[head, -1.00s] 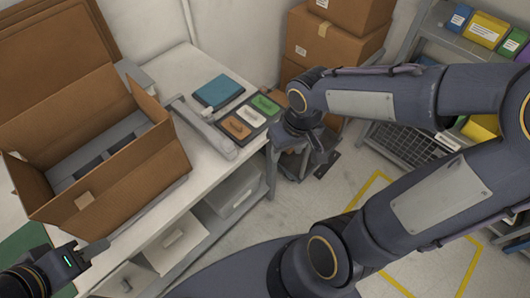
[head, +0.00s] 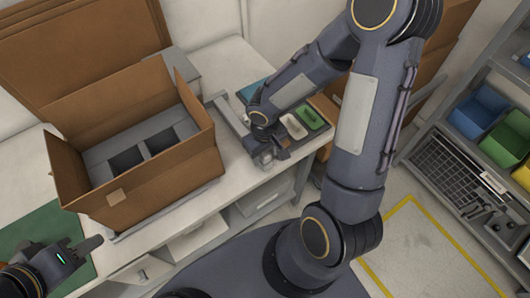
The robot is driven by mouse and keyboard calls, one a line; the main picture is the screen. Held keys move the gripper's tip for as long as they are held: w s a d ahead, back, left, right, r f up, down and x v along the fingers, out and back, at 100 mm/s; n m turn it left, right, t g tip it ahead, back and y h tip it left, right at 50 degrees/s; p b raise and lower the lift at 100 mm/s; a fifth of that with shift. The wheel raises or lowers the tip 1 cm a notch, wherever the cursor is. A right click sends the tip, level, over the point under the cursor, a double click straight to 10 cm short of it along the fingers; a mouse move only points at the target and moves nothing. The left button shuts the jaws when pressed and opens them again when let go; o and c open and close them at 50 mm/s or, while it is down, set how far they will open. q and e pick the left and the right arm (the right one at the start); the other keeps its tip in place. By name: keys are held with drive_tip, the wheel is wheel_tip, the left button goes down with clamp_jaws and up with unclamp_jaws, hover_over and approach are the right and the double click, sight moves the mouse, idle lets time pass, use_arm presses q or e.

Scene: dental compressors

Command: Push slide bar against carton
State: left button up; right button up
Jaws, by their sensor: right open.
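An open brown carton (head: 165,174) stands on the white table with its flaps up and a grey insert with dark compartments inside. The grey slide bar (head: 228,113) lies on the table to the right of the carton, apart from it; its near end is hidden behind my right gripper. My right gripper (head: 266,158) is open, low over the table at the near end of the bar; whether it touches the bar I cannot tell. My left gripper (head: 88,246) is over the green mat at the lower left, seen side-on, its jaw opening unclear.
A row of small coloured items, including a green one (head: 310,117) and a white one (head: 295,126), lies right of my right gripper. A green mat (head: 30,224) lies left of the carton. Shelves with blue and green bins (head: 481,114) stand at the right.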

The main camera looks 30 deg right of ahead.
clamp_jaws()
drive_tip(key=shift+a+f, duration=0.15)
drive_tip(key=shift+a, duration=0.05)
drive_tip(key=a+b, duration=0.2)
drive_tip(key=a, duration=0.2)
drive_tip(key=shift+s+b, duration=0.15)
drive_tip(key=shift+b, duration=0.2)
drive_tip(key=shift+a, duration=0.25)
unclamp_jaws()
drive_tip(key=shift+s, duration=0.1)
